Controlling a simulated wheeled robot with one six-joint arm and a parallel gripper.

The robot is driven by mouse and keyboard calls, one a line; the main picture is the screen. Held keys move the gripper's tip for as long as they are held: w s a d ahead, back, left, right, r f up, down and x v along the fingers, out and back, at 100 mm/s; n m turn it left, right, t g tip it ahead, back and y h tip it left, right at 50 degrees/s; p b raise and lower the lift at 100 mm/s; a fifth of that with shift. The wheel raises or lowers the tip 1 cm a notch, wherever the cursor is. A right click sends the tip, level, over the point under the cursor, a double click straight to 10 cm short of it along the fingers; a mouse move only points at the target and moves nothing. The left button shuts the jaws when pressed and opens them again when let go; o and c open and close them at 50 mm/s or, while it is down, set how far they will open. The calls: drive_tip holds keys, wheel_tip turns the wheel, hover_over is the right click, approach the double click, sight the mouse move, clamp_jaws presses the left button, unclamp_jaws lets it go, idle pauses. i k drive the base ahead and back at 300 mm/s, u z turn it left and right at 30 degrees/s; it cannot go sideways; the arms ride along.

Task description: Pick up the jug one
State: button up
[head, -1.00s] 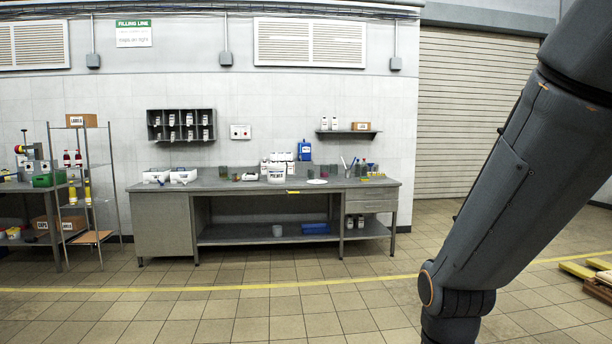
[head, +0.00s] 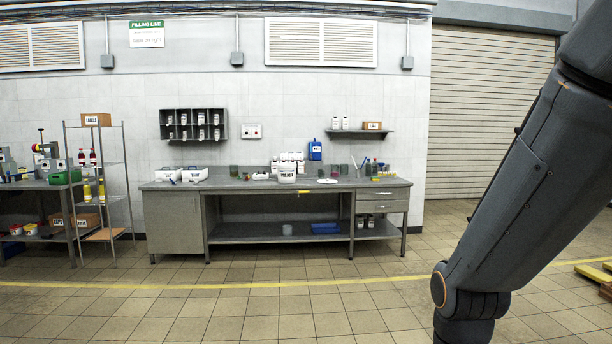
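The task's jug is not certain from this distance. A blue jug-like container (head: 315,149) with a small white label stands at the back of the grey workbench (head: 230,186). A white tub marked PREMIX (head: 287,173) is in front and to its left, with several white containers (head: 290,157) behind the tub. My arm crosses the right side of the head view, well in front of the bench. My gripper is outside the picture, so what it holds cannot be seen.
Tiled floor (head: 250,325) is open before the bench, crossed by a yellow line (head: 260,286). A wire shelf rack (head: 98,180) and another table stand at left. A wall cubby (head: 193,124) and small shelf (head: 360,131) hold white bottles. Pallet wood (head: 594,274) lies at right.

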sight(334, 168)
drive_tip(key=u, duration=0.2)
drive_tip(key=i, duration=4.7)
drive_tip(key=z, duration=0.25)
drive_tip(key=i, duration=1.75)
drive_tip(key=z, duration=0.2)
drive_tip(key=i, duration=1.55)
drive_tip(key=z, duration=0.1)
